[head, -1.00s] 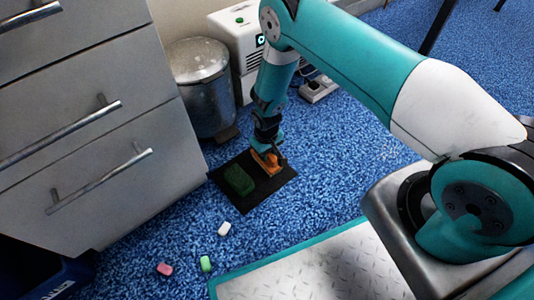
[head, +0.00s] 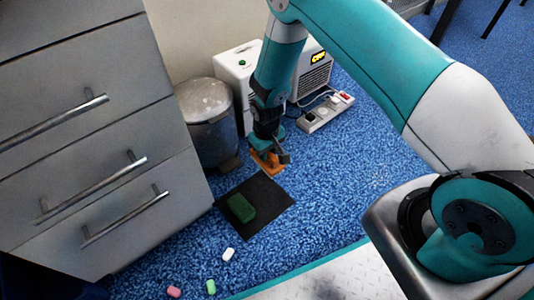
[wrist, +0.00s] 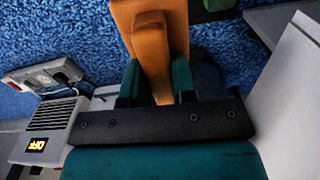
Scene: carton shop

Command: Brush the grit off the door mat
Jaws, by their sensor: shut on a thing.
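The door mat (head: 268,190) is a dark, flat square on the blue carpet, in the middle of the head view. A green block (head: 241,208) lies on its left part. I cannot make out separate grit on the mat at this size. My gripper (head: 272,152) is shut on an orange tool (head: 266,166), probably the brush, at the mat's far corner. I cannot tell whether the tool touches the mat. In the wrist view, the dark fingers of my gripper (wrist: 157,84) clasp the orange tool (wrist: 150,42). Its far end is cut off there.
A metal bin (head: 208,115) and a white heater-like box (head: 238,62) stand behind the mat. A power strip (head: 325,112) lies to the right. Drawers (head: 100,190) fill the left. White (head: 228,254), pink (head: 174,291) and green (head: 211,287) pieces lie nearer on the carpet.

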